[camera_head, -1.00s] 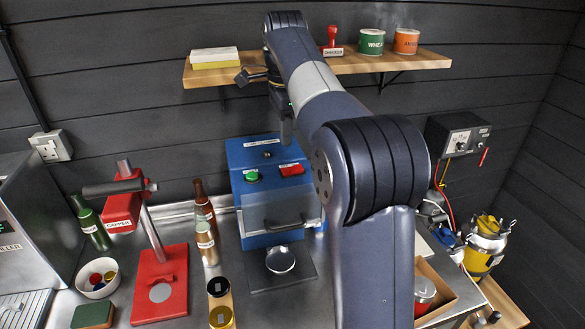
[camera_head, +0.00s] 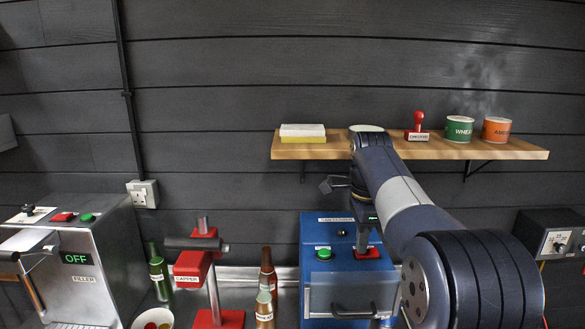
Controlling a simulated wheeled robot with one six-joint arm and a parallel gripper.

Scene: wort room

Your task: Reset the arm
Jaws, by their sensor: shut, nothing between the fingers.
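My arm reaches up from the lower right, and its wrist bends down in front of the wall shelf. My gripper (camera_head: 362,243) points down, shut and small in the view, with nothing seen in it. It overlaps the upper right of the blue machine (camera_head: 345,275), close to its red button (camera_head: 368,253). Whether it touches the button cannot be told. The machine's green button (camera_head: 323,253) is clear to the left.
The wooden shelf (camera_head: 350,150) holds a sponge (camera_head: 303,133), a red stamp (camera_head: 416,127), a green tin (camera_head: 459,129) and an orange tin (camera_head: 496,130). The red capper (camera_head: 193,265), bottles (camera_head: 266,285) and the filler (camera_head: 85,260), reading OFF, stand left. A control box (camera_head: 556,240) is right.

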